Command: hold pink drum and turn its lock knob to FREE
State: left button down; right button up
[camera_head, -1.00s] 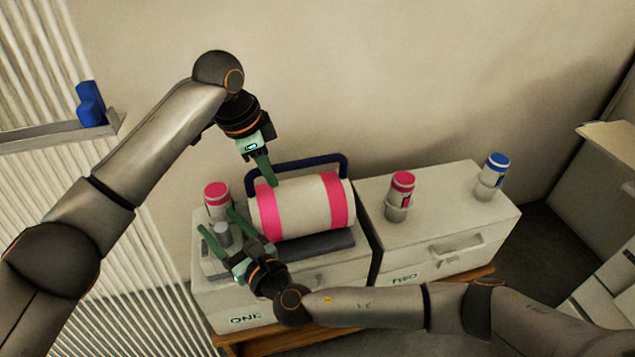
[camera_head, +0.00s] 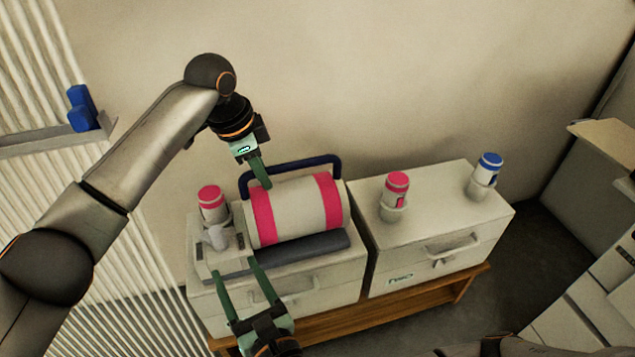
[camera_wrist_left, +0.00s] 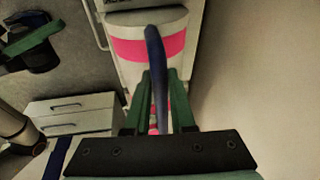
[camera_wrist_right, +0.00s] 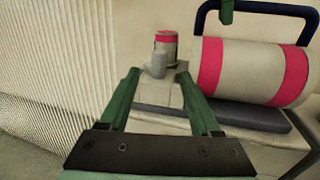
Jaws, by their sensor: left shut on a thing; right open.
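The pink drum (camera_head: 295,212), cream with two pink bands, lies on its side on a dark pad on the left white cabinet. A dark blue handle (camera_head: 310,161) arches over it. My left gripper (camera_head: 262,183) is shut on this handle; the left wrist view shows the handle (camera_wrist_left: 153,45) between its fingers. The grey lock knob (camera_head: 217,238) stands on a pale block left of the drum, and also shows in the right wrist view (camera_wrist_right: 156,66). Its markings are not legible. My right gripper (camera_head: 236,268) is open and empty in front of the knob, apart from it.
A pink-capped canister (camera_head: 212,204) stands behind the knob. The right cabinet (camera_head: 440,215) carries another pink-capped canister (camera_head: 396,196) and a blue-capped one (camera_head: 486,174). A blue object (camera_head: 82,108) sits on a wall ledge at left.

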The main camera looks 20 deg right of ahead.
jog(key=w+d+r+m+y, duration=0.3)
jog(key=w+r+m, duration=0.2)
jog(key=r+m, duration=0.35)
jog(key=s+d+r+m+t+y, duration=0.1)
jog(key=s+d+r+m, duration=0.3)
jog(key=m, duration=0.5)
jog(key=s+d+r+m+t+y, duration=0.1)
jog(key=s+d+r+m+y, duration=0.2)
jog(key=r+m, duration=0.5)
jog(key=shift+s+d+r+m+y, duration=0.25)
jog(key=shift+s+d+m+y, duration=0.2)
jog(key=shift+s+d, duration=0.6)
jog(key=shift+w, duration=0.25)
